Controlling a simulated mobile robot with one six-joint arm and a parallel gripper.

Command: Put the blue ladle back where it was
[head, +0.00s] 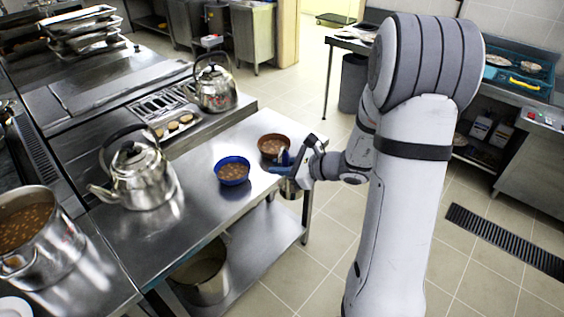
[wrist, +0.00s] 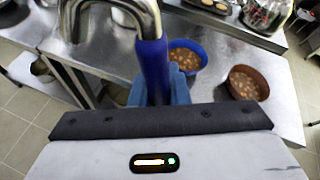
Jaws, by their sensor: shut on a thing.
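My gripper (head: 284,164) is at the right edge of the steel table, beside the blue and brown bowls. In the wrist view it is shut on the blue handle (wrist: 154,66) of the ladle, between blue finger pads (wrist: 179,90). A bent metal part of the ladle (wrist: 120,12) rises past the top of that view. In the head view the ladle is mostly hidden by my gripper. A large steel stockpot (head: 66,250) of brown stew with beans stands at the lower left, far from my gripper.
A blue bowl (head: 233,182) and a brown bowl (head: 272,157), both with stew, stand close to my gripper on the steel table (head: 205,215). Two steel kettles (head: 145,185) (head: 215,95) stand further left and back. Another pot (head: 200,285) sits on the lower shelf.

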